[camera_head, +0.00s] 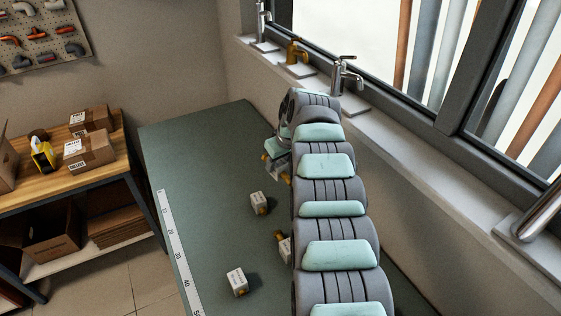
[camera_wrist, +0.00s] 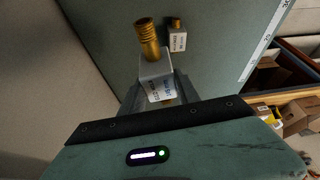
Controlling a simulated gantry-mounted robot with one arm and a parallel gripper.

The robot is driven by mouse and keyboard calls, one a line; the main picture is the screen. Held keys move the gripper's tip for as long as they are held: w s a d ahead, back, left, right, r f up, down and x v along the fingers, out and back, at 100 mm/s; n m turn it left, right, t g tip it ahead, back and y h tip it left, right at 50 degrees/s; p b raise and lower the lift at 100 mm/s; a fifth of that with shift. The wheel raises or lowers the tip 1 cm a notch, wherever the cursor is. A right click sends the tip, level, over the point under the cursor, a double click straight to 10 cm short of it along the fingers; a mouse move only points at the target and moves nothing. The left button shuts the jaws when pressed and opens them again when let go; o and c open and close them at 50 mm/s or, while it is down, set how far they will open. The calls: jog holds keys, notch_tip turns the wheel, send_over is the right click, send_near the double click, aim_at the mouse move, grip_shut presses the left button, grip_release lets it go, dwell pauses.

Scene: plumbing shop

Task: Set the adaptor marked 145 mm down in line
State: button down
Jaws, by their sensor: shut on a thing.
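My gripper (camera_head: 275,166) is at the far end of my arm, over the green bench, shut on a pale adaptor (camera_wrist: 156,70) with a ribbed brass end. In the wrist view that end points away from the palm; the label is too small to read surely. Another adaptor (camera_wrist: 177,40) lies beyond it on the bench. In the head view, one adaptor (camera_head: 260,203) lies left of my arm, one adaptor (camera_head: 237,282) lies nearer the front, and a third adaptor (camera_head: 284,248) is partly hidden by my arm. Their marks are not readable.
A white measuring strip (camera_head: 174,246) runs along the green bench's (camera_head: 195,160) left edge. Taps (camera_head: 345,75) stand on the window sill at the right. A wooden table (camera_head: 50,185) with boxes (camera_head: 90,153) stands at the left. The bench is clear between the strip and the adaptors.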

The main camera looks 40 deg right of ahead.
jog(key=shift+w+a+f, duration=0.25)
jog(key=shift+w+a, duration=0.1)
jog(key=shift+a, duration=0.25)
jog(key=shift+w+a+f, duration=0.25)
jog(key=shift+w+a, duration=0.1)
jog(key=shift+a, duration=0.2)
jog(key=shift+a+f+n, duration=0.1)
jog(key=shift+a+n, duration=0.05)
jog(key=shift+n, duration=0.15)
jog(key=shift+w+a, duration=0.1)
jog(key=shift+w, duration=0.05)
jog(key=shift+a, duration=0.15)
jog(key=shift+w+a, duration=0.1)
jog(key=shift+a, duration=0.1)
